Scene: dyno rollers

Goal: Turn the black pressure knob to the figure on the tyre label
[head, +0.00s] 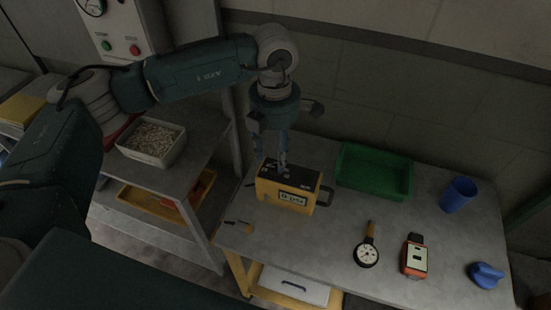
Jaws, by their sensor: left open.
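A yellow box (268,190) with a black top (304,179) stands on the grey table. A pale label or display (292,198) is on its front, too small to read. My left gripper (271,168) points down at the left part of the black top, its fingers open and close to that surface. I cannot tell whether they touch it. I cannot make out the black knob; the fingers cover part of the top. No tyre label can be told for sure. My right gripper is not in view.
On the grey table (330,238) are a green tray (375,188), a blue cup (458,194), a round gauge (367,256), a red handheld device (414,256) and a blue object (486,275). A bin of pale pieces (152,142) stands on the left shelf. The table's middle is clear.

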